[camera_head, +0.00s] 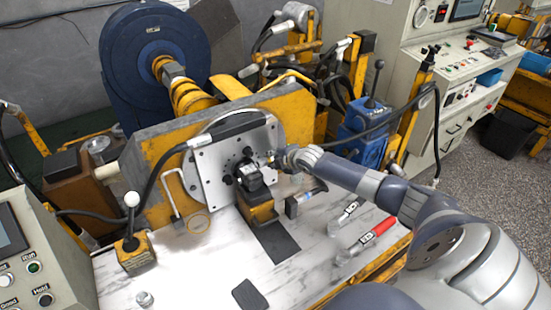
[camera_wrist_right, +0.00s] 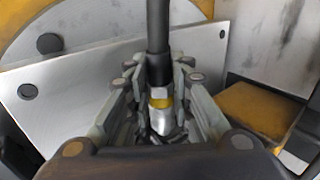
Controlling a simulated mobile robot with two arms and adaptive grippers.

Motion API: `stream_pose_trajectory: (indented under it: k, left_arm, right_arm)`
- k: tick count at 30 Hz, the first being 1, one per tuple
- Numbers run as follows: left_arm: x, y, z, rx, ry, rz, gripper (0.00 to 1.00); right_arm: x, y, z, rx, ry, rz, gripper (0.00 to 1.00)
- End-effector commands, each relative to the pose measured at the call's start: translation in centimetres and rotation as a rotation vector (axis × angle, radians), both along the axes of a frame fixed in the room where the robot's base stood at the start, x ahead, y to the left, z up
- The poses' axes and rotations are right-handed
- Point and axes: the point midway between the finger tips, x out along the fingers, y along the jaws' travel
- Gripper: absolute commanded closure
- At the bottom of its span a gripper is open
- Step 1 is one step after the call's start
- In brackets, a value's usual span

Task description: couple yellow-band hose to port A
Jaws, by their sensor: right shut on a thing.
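My right gripper (camera_head: 275,157) is beside the upright metal plate, close to the right of the dark hydraulic motor (camera_head: 250,178). In the right wrist view my right gripper (camera_wrist_right: 160,125) is shut on the yellow-band hose, a black hose (camera_wrist_right: 157,40) with a yellow ring (camera_wrist_right: 160,103) and a silver end fitting (camera_wrist_right: 162,121). The fitting lies between the fingers, its tip partly hidden. The motor sits on a yellow block (camera_head: 260,211) in front of the plate (camera_head: 212,178). I cannot make out which port is A, nor whether the fitting touches it. My left gripper is not in view.
A second black hose (camera_head: 150,190) arcs at the left to the plate. A blue valve block (camera_head: 365,128) stands behind my right arm. The bench front is mostly clear.

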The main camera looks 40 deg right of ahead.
Motion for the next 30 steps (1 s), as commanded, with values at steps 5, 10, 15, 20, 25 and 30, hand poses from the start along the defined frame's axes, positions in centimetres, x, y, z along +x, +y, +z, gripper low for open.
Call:
stream_pose_trajectory:
  k: [5, 10, 15, 20, 25, 30]
  left_arm:
    - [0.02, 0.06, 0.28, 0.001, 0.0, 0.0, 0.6]
    - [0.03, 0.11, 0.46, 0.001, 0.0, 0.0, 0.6]
    - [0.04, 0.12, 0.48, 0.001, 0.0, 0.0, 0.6]
    - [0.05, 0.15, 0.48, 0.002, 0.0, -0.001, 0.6]
    - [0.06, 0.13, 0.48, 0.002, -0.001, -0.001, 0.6]
    - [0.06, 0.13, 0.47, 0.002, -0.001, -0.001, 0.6]
  right_arm:
    - [0.28, 0.65, 0.36, 0.003, -0.008, 0.004, 1.0]
    - [0.33, 1.06, 0.36, 0.005, -0.009, 0.006, 1.0]
    - [0.33, 1.08, 0.31, 0.003, -0.008, 0.004, 0.59]
    - [0.32, 1.0, 0.32, 0.002, -0.008, 0.003, 0.56]
    - [0.27, 0.92, 0.28, 0.001, -0.006, 0.002, 0.56]
    - [0.19, 0.86, 0.14, 0.0, -0.003, 0.001, 0.57]
